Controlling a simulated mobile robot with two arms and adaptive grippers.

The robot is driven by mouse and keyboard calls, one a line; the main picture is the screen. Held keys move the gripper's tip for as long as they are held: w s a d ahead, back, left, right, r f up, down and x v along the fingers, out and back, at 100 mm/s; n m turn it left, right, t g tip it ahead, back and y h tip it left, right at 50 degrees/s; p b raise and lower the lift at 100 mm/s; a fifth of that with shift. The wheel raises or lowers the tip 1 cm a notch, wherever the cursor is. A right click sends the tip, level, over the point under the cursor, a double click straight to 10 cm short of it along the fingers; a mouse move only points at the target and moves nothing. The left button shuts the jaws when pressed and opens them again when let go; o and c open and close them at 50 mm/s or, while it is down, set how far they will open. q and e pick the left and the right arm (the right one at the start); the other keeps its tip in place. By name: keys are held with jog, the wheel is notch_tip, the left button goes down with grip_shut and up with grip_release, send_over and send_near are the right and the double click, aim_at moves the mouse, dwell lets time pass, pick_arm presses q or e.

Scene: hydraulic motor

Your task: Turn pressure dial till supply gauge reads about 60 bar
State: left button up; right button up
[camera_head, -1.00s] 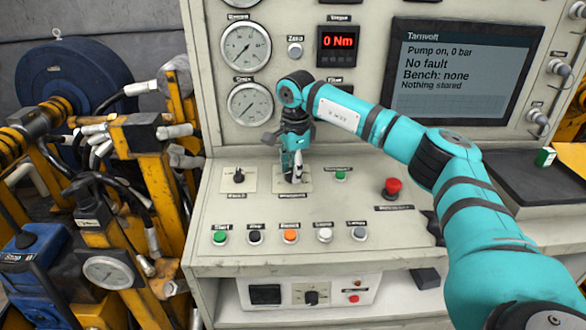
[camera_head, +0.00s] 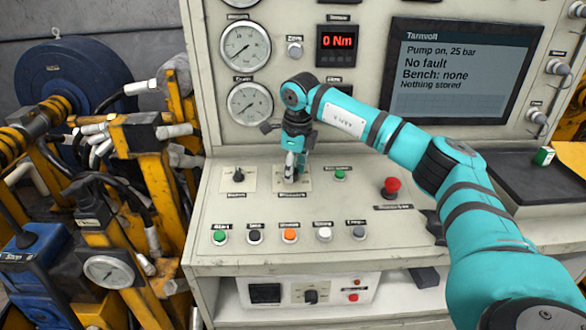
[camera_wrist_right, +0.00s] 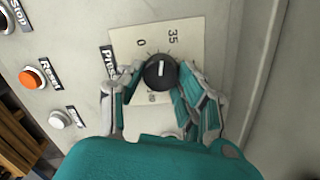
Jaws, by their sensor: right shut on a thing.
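The pressure dial (camera_wrist_right: 160,73) is a round black knob with a white pointer line on a cream scale plate (camera_wrist_right: 180,40), seen in the right wrist view. My right gripper (camera_wrist_right: 165,85) is shut on it, one finger on each side. In the head view my right gripper (camera_head: 291,172) points down onto the console and hides most of the dial. The screen (camera_head: 450,70) reads "Pump on, 25 bar" and "No fault". Two round white gauges, an upper one (camera_head: 245,45) and a lower one (camera_head: 250,103), stand on the upright panel; their labels are too small to read surely. My left gripper is out of view.
A second knob (camera_head: 238,174) sits left of the dial. A row of buttons, with a green one (camera_head: 220,236) and an orange one (camera_head: 289,235), lies along the console front. A red mushroom button (camera_head: 391,187) stands to the right, below my right arm.

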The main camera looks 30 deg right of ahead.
jog(key=m, duration=0.6)
jog(key=shift+m+t, duration=0.3)
jog(key=m+b, duration=0.1)
jog(key=m, duration=0.4)
jog(key=shift+a+r+h, duration=0.1)
jog(key=shift+a+h, duration=0.05)
jog(key=shift+h, duration=0.15)
jog(key=shift+m, duration=0.3)
jog(key=o, duration=1.1)
jog(key=shift+o, duration=0.2)
jog(key=shift+s+r, duration=0.1)
jog(key=shift+r, duration=0.1)
notch_tip(320, 180, up, 11)
jog(key=s, duration=0.2)
jog(key=shift+s+a, duration=0.15)
jog(key=shift+a, duration=0.15)
jog(key=shift+r, duration=0.1)
